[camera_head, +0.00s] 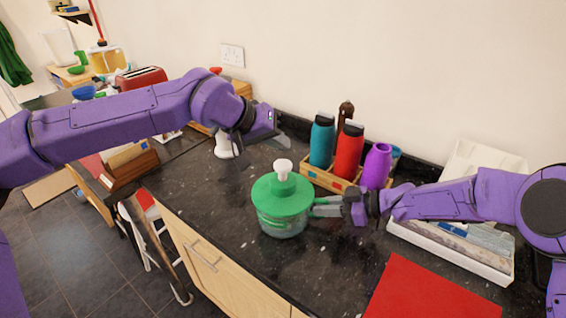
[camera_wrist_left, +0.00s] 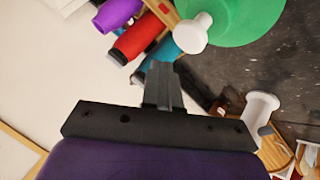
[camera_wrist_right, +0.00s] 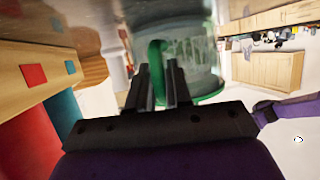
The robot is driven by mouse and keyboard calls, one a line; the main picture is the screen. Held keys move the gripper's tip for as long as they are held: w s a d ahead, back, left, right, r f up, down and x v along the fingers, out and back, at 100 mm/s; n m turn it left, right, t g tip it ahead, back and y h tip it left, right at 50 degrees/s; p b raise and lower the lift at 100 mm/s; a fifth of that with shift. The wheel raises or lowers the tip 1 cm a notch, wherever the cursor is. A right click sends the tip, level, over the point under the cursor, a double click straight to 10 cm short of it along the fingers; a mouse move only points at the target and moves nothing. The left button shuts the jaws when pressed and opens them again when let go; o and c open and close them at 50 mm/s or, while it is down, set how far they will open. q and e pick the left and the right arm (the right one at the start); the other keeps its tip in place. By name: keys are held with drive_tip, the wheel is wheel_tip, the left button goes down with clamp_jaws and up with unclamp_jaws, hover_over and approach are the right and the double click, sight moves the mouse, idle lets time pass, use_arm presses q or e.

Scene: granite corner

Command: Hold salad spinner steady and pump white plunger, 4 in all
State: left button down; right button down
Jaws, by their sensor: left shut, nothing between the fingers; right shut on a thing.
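The salad spinner (camera_head: 284,222) stands upright on the dark counter, with a clear bowl and a green lid (camera_head: 272,199). Its white plunger (camera_head: 283,168) stands up from the lid's centre; it also shows in the left wrist view (camera_wrist_left: 194,32). My right gripper (camera_head: 345,207) is shut on the spinner's green handle at its right side; the handle (camera_wrist_right: 157,62) shows between the fingers in the right wrist view. My left gripper (camera_head: 284,138) is shut and empty, above and behind the spinner, apart from the plunger.
A wooden crate (camera_head: 318,178) with teal, red and purple bottles stands behind the spinner. A white tray (camera_head: 450,250) and a red mat (camera_head: 432,292) lie to the right. A white object (camera_head: 223,146) stands behind my left gripper. The counter's front edge is close to the spinner.

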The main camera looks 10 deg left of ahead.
sight(279, 164)
use_arm(q)
drive_tip(key=shift+r, duration=1.6)
use_arm(e)
drive_tip(key=c, duration=1)
unclamp_jaws()
drive_tip(key=shift+o, duration=0.2)
use_arm(q)
drive_tip(key=shift+d, duration=0.1)
use_arm(e)
drive_tip(key=v, duration=1.2)
